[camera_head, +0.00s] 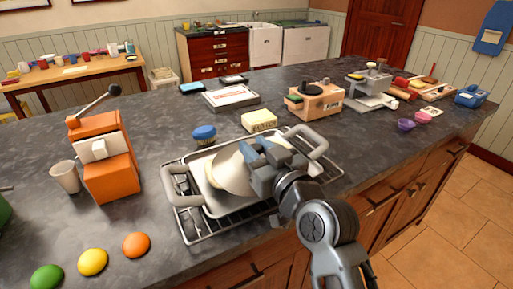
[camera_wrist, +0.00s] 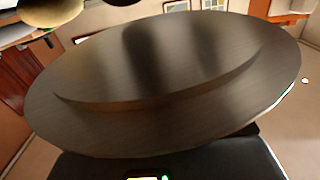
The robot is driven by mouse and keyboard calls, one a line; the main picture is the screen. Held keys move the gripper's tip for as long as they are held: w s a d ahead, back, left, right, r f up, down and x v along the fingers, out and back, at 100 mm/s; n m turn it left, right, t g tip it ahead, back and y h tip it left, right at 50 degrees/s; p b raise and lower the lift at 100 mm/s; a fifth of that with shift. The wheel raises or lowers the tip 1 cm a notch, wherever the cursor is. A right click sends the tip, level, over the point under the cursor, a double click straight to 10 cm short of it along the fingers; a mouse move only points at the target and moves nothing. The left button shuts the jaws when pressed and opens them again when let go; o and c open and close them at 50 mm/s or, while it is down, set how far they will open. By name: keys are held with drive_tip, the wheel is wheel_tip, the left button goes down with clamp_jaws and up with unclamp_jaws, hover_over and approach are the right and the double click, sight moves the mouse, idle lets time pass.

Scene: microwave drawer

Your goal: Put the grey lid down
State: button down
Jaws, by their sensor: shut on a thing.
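The grey lid (camera_wrist: 150,120) is a wide round disc with a raised rim line, filling most of the wrist view. In the head view the lid (camera_head: 234,172) looks pale and tilted, over a metal roasting tray (camera_head: 169,187) with two loop handles. My gripper (camera_head: 258,165) is shut on the lid at its right side, above the tray. The fingertips are hidden in the wrist view. I cannot tell whether the lid touches the tray. A pale yellowish thing (camera_head: 212,168) shows partly behind the lid; most of it is hidden.
The tray stands on a wire rack (camera_head: 190,232). A blue-capped jar (camera_head: 204,134) and a yellow block (camera_head: 259,120) are behind. Dark counter between is clear.

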drive_tip(key=shift+f+b, duration=0.4)
drive_tip(key=shift+b, duration=0.1)
drive_tip(key=shift+f, duration=0.2)
drive_tip(key=c, duration=0.8)
unclamp_jaws()
drive_tip(key=shift+r, duration=0.1)
